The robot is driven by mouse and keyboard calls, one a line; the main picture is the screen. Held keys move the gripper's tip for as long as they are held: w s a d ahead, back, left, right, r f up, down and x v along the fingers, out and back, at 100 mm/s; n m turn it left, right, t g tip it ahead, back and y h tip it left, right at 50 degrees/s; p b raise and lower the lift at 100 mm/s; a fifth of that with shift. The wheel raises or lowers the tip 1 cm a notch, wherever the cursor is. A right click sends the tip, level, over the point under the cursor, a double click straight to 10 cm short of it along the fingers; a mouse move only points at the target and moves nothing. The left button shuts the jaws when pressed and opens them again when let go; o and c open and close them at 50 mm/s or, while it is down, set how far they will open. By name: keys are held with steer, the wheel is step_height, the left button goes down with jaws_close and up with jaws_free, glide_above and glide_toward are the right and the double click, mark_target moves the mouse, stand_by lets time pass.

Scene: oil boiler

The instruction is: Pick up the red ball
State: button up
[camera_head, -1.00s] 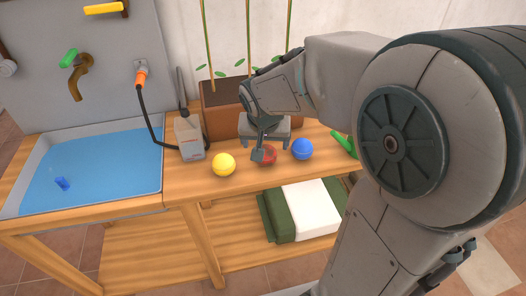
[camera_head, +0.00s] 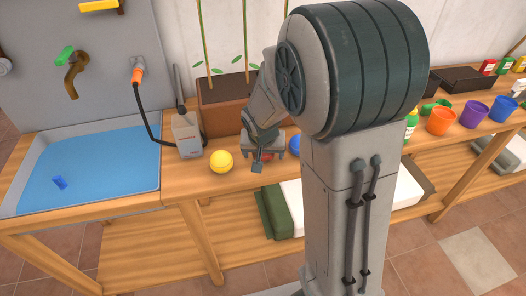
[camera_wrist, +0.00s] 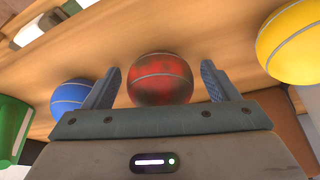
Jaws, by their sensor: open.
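The red ball (camera_wrist: 160,78) has dark smudges and a grey seam. In the wrist view it sits on the wooden bench between the two fingers of my gripper (camera_wrist: 162,85), which is open, with a small gap showing on each side. In the head view my gripper (camera_head: 262,158) points down over the bench, and only a sliver of the red ball (camera_head: 267,157) shows behind it. A blue ball (camera_wrist: 70,95) is just outside one finger, and a yellow ball (camera_wrist: 292,45) is beyond the other.
In the head view, the yellow ball (camera_head: 221,161) is left of my gripper. A grey container (camera_head: 187,134) and a brown planter (camera_head: 222,118) stand behind. A blue basin (camera_head: 90,172) is at left. Orange (camera_head: 440,121) and purple (camera_head: 474,112) pots are at right.

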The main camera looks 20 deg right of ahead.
steer(key=c, duration=1.2)
steer(key=shift+r, duration=0.2)
